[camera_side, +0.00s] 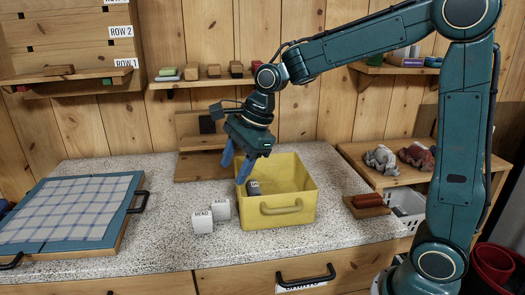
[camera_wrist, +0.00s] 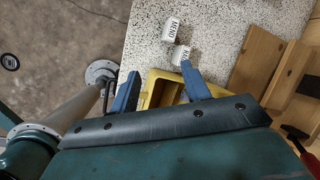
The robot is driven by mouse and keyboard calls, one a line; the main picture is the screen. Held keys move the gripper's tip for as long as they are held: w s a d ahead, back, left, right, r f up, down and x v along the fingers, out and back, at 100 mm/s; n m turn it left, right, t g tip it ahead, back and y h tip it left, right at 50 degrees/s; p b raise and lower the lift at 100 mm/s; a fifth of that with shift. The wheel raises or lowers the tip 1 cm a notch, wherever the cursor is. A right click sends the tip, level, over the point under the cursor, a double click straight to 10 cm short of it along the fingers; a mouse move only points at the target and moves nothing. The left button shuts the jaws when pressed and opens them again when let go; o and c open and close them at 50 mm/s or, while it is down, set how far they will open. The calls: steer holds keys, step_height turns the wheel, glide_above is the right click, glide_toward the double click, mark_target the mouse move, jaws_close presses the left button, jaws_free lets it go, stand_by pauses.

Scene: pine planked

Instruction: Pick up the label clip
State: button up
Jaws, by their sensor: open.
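Two white label clips stand on the speckled counter, left of the yellow bin (camera_side: 290,212). The front one (camera_side: 202,223) reads MEND; the other (camera_side: 221,210) is just behind it to the right, its lettering too small to read surely. In the wrist view the MEND clip (camera_wrist: 171,28) and the second clip (camera_wrist: 181,54) lie beyond the fingertips. A dark labelled piece (camera_side: 253,187) shows inside the bin; I cannot tell whether it is a clip too. My gripper (camera_side: 234,173) is open and empty, pointing down above the bin's left side, apart from both clips.
The bin's wall stands close right of the clips. A blue-framed checked board (camera_side: 75,210) lies at left. A wooden stand (camera_side: 200,165) is behind. A reddish-brown block on a small tray (camera_side: 367,206) sits at right. Counter (camera_side: 165,200) left of the clips is clear.

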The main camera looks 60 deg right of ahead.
mark_target(202, 214)
steer(key=w+f+m, duration=0.4)
steer(key=w+m, duration=0.1)
steer(key=m, duration=0.1)
steer(key=shift+w+a+f+g+y, duration=0.3)
steer(key=shift+w+a+f+y, duration=0.1)
steer(key=shift+x, duration=4.3)
steer(key=shift+f, duration=0.1)
steer(key=shift+x, duration=2.5)
steer(key=shift+d, duration=0.1)
jaws_close()
